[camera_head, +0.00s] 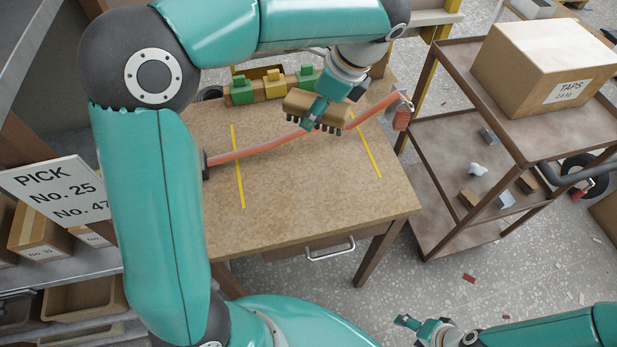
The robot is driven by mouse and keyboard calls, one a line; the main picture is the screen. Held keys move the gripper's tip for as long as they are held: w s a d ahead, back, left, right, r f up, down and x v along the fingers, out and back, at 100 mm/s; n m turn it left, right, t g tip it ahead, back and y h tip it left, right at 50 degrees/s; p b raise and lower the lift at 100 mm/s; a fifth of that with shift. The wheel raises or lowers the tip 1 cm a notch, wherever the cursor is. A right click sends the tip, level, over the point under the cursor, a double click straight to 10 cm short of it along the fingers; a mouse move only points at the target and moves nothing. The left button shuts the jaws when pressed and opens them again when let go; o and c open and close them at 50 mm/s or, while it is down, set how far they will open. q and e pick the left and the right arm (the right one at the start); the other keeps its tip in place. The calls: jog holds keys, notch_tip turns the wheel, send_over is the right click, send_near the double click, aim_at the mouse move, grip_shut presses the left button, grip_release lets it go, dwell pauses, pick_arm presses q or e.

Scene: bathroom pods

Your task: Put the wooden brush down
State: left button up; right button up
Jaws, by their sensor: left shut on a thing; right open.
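The wooden brush (301,103) has a tan block with dark bristles facing down. My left gripper (332,107) is shut on it over the back half of the wooden table (300,200). The brush overlaps a long orange-red bar (255,148) in the picture; I cannot tell whether it touches the bar or hangs above it. The gripper hides part of the brush. My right gripper (422,328) is open and empty at the bottom, away from the table.
Green and yellow blocks (274,84) stand in a row at the table's back. Yellow stripes (238,170) mark the tabletop, which is clear in front of the bar. A brown shelf cart (470,130) stands at the right with a carton (545,65) on top.

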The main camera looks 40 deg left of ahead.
aim_at(304, 172)
pick_arm(q)
jog(key=shift+s+a+r+m, duration=0.35)
jog(key=shift+r+m, duration=0.15)
jog(key=shift+m, duration=0.1)
jog(key=shift+s+m+t, duration=0.15)
jog(key=shift+m+t, duration=0.15)
notch_tip(304, 172, down, 19)
jog(key=shift+a+f+b, duration=0.1)
jog(key=shift+f+b, duration=0.05)
jog(key=shift+b, duration=0.85)
jog(key=shift+f, duration=0.1)
jog(key=o, duration=1.1)
jog(key=shift+r, duration=0.2)
jog(key=p+v, duration=0.1)
jog(key=v, duration=1)
jog(key=shift+d+r, duration=0.25)
jog(key=shift+r, duration=0.1)
